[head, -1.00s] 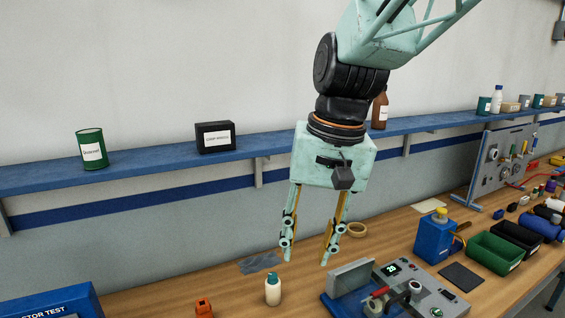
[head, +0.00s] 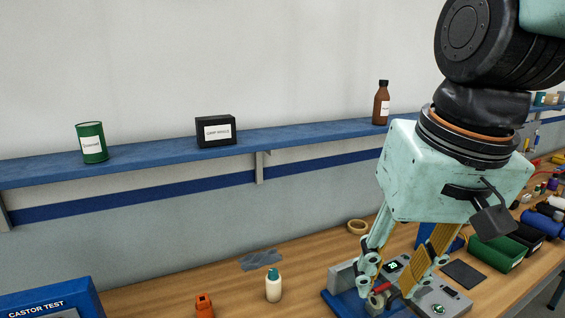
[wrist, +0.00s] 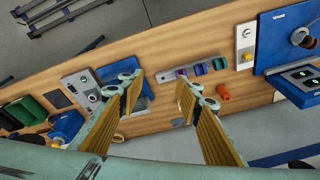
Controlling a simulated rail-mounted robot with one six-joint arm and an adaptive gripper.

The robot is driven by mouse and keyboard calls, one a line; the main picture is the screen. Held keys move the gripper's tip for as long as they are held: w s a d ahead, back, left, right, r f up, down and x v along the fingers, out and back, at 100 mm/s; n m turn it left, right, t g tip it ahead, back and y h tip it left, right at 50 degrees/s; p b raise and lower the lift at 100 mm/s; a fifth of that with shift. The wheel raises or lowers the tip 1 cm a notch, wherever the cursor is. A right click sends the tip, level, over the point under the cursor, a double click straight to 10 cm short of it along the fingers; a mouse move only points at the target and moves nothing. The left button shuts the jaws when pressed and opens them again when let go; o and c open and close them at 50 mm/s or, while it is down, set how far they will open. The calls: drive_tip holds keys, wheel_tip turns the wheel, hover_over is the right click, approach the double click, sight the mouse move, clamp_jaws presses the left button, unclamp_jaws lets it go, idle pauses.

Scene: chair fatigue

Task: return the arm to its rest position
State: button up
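My gripper (head: 400,290) hangs pointing down at the right of the head view, in front of the grey device with a display on the bench. Its two fingers are spread apart with nothing between them. In the wrist view my gripper (wrist: 158,88) also shows open and empty, with the wooden bench (wrist: 190,48) beyond the fingertips. In the head view the fingers hide part of the grey device (head: 440,303) and its blue base. My arm's wrist and dark joint fill the upper right.
A white bottle with a teal cap (head: 274,287) and an orange part (head: 204,306) stand on the bench. A blue shelf (head: 320,138) runs along the wall with a green can (head: 92,143), black box (head: 216,131) and brown bottle (head: 381,104).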

drive_tip(key=s+d+f+t+b, duration=0.1)
drive_tip(key=s+d, duration=0.4)
drive_tip(key=s, duration=0.5)
drive_tip(key=shift+d+f+h, duration=0.15)
drive_tip(key=shift+f+h, duration=0.25)
drive_tip(key=shift+f, duration=0.1)
